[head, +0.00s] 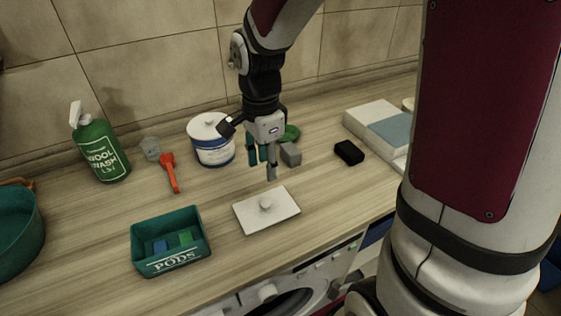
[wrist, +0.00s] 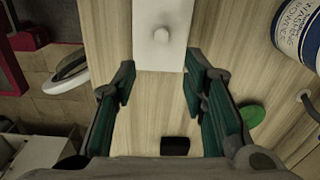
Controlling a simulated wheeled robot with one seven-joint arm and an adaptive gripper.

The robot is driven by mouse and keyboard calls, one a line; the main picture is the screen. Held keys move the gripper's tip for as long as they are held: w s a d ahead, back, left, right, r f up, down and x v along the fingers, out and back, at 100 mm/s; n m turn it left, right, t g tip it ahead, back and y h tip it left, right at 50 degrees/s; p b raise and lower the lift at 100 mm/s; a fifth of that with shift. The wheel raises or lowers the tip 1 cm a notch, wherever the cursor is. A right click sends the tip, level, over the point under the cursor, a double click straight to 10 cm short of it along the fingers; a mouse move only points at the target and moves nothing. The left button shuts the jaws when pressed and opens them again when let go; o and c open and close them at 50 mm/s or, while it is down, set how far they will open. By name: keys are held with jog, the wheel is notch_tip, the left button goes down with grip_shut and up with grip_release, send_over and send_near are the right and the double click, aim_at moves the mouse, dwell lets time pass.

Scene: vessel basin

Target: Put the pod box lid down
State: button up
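The pod box lid (head: 282,213), a white rectangular plate with a small round knob (head: 265,204), lies flat on the counter to the right of the pod box. The teal pod box (head: 172,262), marked PODS, is uncovered and shows blue and green pods inside. My gripper (head: 262,166) is above the counter, above and behind the lid in the head view, apart from it. In the wrist view my gripper (wrist: 160,85) has its teal-padded fingers spread with nothing between them, and the lid (wrist: 160,58) shows beyond the fingertips.
A teal basin (head: 18,235) is far left.

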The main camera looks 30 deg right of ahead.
jog(key=s+r+n+t, duration=0.5)
jog(key=s+r+n, duration=1)
jog(key=n, duration=0.2)
jog(key=shift+s, duration=0.25)
